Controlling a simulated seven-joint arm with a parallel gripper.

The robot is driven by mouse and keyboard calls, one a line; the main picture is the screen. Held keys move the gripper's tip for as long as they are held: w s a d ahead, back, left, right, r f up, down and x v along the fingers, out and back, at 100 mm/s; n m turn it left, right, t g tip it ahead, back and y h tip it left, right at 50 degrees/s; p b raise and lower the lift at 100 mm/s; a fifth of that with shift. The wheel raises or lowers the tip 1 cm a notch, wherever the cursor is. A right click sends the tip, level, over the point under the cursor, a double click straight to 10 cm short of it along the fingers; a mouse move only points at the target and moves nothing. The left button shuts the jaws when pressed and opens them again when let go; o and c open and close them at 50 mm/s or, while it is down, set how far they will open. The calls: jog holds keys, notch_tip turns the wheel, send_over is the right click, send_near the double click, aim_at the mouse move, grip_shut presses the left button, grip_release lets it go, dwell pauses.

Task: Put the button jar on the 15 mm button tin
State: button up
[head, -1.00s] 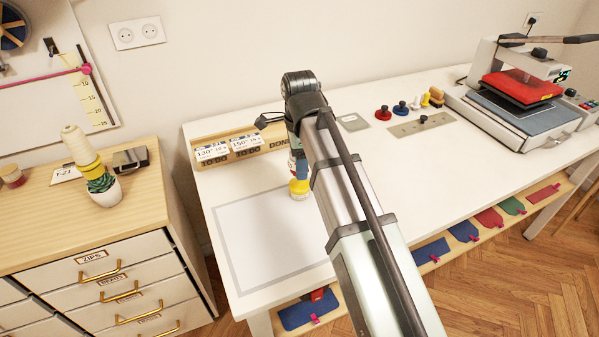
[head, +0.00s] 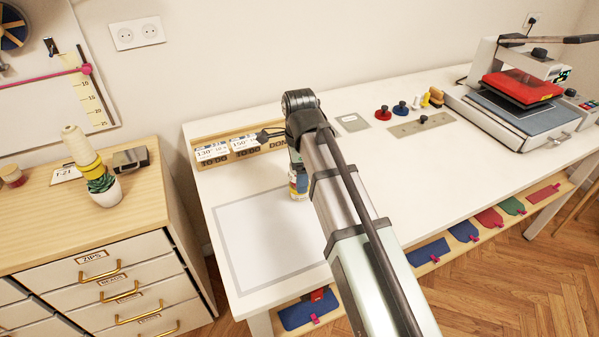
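My gripper (head: 298,190) points down over the near left part of the white table, beside the grey-bordered white mat (head: 262,240). It is mostly hidden behind my arm. A small yellow and blue patch shows at its lower end; I cannot tell whether this is a held thing or something standing there. Whether the fingers are open or shut does not show. I cannot pick out the button jar or the 15 mm button tin with certainty.
A wooden card tray (head: 246,153) stands behind my gripper. Coloured stamps (head: 401,107) and a heat press (head: 515,95) stand to the right. The drawer cabinet (head: 110,218) at left bears a thread spool (head: 81,148), plant (head: 103,186) and metal box (head: 131,159). The mat is clear.

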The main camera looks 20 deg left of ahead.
jog(key=shift+o, duration=0.9)
jog(key=shift+r, duration=0.15)
notch_tip(320, 180, up, 12)
jog(key=shift+r, duration=0.1)
